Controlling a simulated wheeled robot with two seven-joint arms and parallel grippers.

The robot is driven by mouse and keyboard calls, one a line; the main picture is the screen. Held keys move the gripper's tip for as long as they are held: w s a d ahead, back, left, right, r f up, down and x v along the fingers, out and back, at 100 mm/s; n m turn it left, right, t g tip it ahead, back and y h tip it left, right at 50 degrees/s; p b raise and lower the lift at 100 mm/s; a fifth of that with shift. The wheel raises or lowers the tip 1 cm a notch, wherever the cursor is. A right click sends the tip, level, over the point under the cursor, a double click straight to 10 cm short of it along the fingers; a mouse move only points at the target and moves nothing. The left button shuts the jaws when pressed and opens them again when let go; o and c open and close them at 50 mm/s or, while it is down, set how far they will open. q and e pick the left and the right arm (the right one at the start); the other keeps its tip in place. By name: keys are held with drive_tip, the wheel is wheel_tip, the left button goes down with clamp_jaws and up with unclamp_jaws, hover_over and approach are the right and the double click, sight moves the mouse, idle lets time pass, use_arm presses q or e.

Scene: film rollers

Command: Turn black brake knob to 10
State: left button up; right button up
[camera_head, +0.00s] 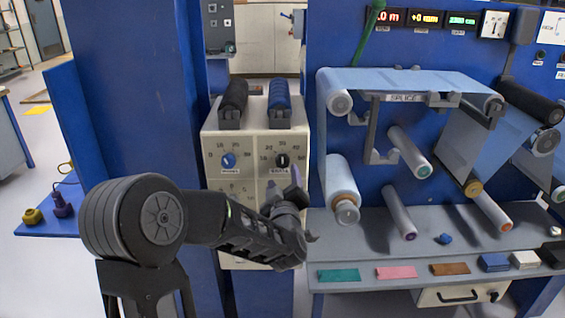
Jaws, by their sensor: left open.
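The black brake knob (283,160) is on the right half of a cream control panel (255,147), with a printed number scale around it. A blue knob (228,160) with its own scale is to its left. My left arm comes in from the lower left, and my left gripper (285,188) is open and empty just below the black knob. The fingertips look apart from the knob, though the depth gap is hard to judge. The gripper and forearm hide the lower part of the panel. The knob's exact setting is too small to read.
A blue machine with film rollers (342,185) and a grey shelf (350,240) is close on the right. A blue column (135,90) stands left of the panel.

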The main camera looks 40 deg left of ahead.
sight(282, 163)
use_arm(q)
drive_tip(key=shift+w+a+r, duration=0.1)
drive_tip(key=shift+a, duration=0.1)
drive_tip(key=p+x, duration=0.2)
drive_tip(key=x, duration=0.5)
drive_tip(key=shift+w+a, duration=0.15)
drive_tip(key=shift+w, duration=0.05)
drive_tip(key=shift+c, duration=0.2)
clamp_jaws()
idle(0.5)
